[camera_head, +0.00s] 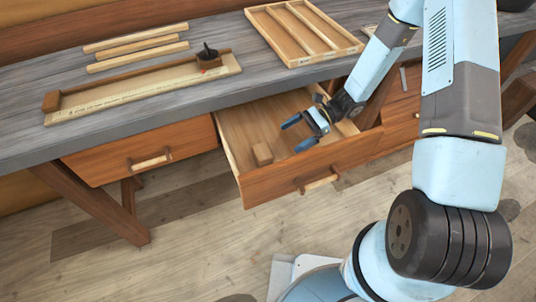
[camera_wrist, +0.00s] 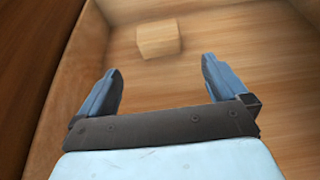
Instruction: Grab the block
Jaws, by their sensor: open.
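The block (camera_head: 263,154) is a small light-wood block lying on the floor of the open drawer (camera_head: 310,166), near its front left part. In the wrist view the block (camera_wrist: 158,41) lies beyond the fingertips, roughly centred between them. My gripper (camera_head: 296,133) is inside or just over the drawer, to the right of the block. Its two blue fingers are spread apart with nothing between them, and it also shows in the wrist view (camera_wrist: 160,72). The gripper does not touch the block.
The drawer walls stand close around my gripper. The grey workbench top (camera_head: 215,95) lies behind and above the drawer, bearing wooden strips (camera_head: 136,47), a long board with a dark knobbed piece (camera_head: 208,57), and a divided wooden tray (camera_head: 303,33). A closed drawer (camera_head: 145,150) is at left.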

